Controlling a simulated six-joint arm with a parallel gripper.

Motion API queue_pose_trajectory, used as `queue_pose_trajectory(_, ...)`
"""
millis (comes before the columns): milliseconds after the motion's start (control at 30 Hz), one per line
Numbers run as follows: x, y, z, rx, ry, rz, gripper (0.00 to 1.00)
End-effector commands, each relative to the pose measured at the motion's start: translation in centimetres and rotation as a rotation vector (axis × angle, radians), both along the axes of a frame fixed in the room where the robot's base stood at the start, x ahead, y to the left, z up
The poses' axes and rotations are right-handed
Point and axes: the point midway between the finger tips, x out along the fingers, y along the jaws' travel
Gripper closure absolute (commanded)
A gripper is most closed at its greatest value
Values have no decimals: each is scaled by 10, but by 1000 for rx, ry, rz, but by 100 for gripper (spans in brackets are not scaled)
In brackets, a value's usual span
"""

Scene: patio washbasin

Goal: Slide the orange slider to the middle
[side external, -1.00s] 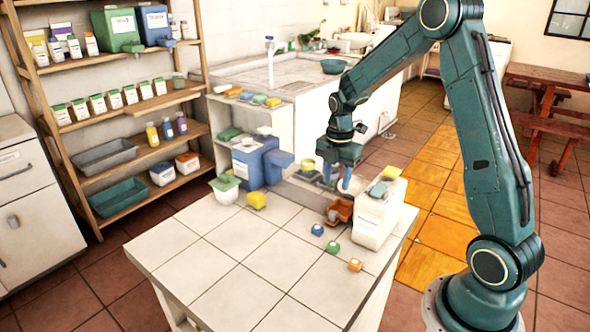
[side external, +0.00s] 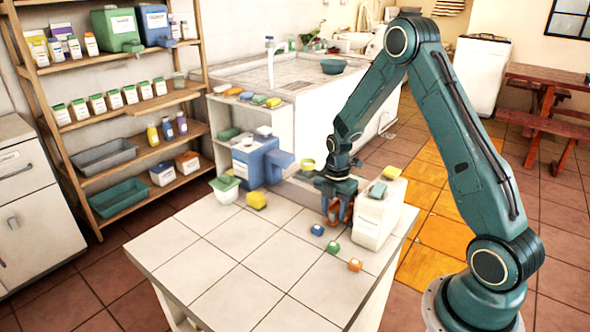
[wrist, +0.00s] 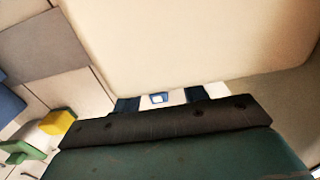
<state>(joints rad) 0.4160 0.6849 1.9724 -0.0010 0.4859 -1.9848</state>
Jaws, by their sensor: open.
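A small orange block (side external: 355,265) sits on the white tiled table near its right edge, in a slanting row with a green block (side external: 332,248) and a blue block (side external: 317,230). An orange-brown piece (side external: 334,214) stands behind them, left of a white container; I cannot tell which orange thing is the slider. My gripper (side external: 338,212) is open and low at the orange-brown piece, partly hiding it; contact is unclear.
The white container (side external: 376,219) stands close on my gripper's right. The front and left tiles are clear.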

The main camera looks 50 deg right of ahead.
Motion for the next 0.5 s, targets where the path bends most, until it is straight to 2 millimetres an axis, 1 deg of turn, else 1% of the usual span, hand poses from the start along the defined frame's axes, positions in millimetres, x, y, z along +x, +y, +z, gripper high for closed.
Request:
queue_pose_trajectory(167,0,0,0,0,0,0,58)
queue_pose_trajectory(200,0,0,0,0,0,0,66)
queue_pose_trajectory(367,0,0,0,0,0,0,97)
queue_pose_trajectory(400,0,0,0,0,0,0,100)
queue_pose_trajectory(500,0,0,0,0,0,0,100)
